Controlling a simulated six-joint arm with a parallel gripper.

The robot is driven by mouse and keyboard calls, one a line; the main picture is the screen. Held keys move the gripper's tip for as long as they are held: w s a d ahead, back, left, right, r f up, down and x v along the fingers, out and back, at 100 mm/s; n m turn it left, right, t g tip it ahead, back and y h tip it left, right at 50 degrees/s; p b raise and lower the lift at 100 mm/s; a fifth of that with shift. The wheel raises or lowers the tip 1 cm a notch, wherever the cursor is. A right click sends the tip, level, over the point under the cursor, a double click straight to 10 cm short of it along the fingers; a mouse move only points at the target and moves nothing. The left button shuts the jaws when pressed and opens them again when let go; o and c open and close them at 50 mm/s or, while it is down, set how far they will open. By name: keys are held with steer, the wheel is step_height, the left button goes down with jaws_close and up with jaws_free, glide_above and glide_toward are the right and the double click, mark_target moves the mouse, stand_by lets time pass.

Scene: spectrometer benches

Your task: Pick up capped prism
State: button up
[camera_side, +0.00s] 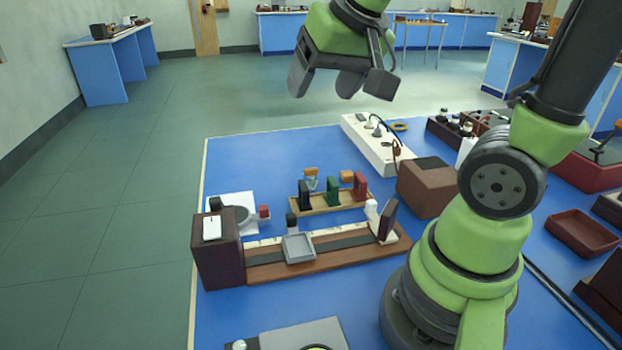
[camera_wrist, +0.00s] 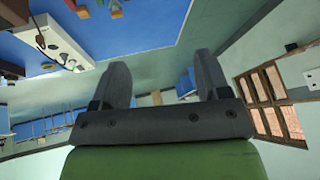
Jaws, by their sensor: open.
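A small piece with an orange top and a pale bluish, clear-looking body (camera_side: 311,180) stands at the wooden rack (camera_side: 327,205); it looks like the capped prism. A second orange-topped piece (camera_side: 347,177) is to its right, its lower part hidden. Black (camera_side: 304,194), green (camera_side: 332,190) and red (camera_side: 360,187) upright holders stand in front of them on the rack. My gripper (camera_side: 323,86) is open and empty, raised well above and behind the rack in the side view. In the wrist view its two fingers (camera_wrist: 162,70) are spread with nothing between them.
A bench with a dark box (camera_side: 217,255) and a grey tray (camera_side: 299,247) lies in front of the rack. A brown box (camera_side: 427,187) and a white power strip (camera_side: 380,146) are to the right; the strip also shows in the wrist view (camera_wrist: 60,42).

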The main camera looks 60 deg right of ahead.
steer(key=w+d+f+m+g+h, duration=0.1)
steer(key=w+d+f, duration=0.3)
steer(key=w+d, duration=0.1)
steer(key=m+g+h, duration=0.1)
steer(key=g, duration=0.1)
glide_above(311, 169)
steer(key=s+a, duration=0.2)
step_height(311, 169, down, 18)
steer(key=shift+f, duration=0.1)
steer(key=shift+w+x, duration=0.1)
steer(key=shift+x, duration=1.4)
steer(key=shift+w+x, duration=0.15)
steer(key=shift+x, duration=1.3)
steer(key=shift+d, duration=0.15)
steer(key=shift+c, duration=0.2)
steer(key=c, duration=1)
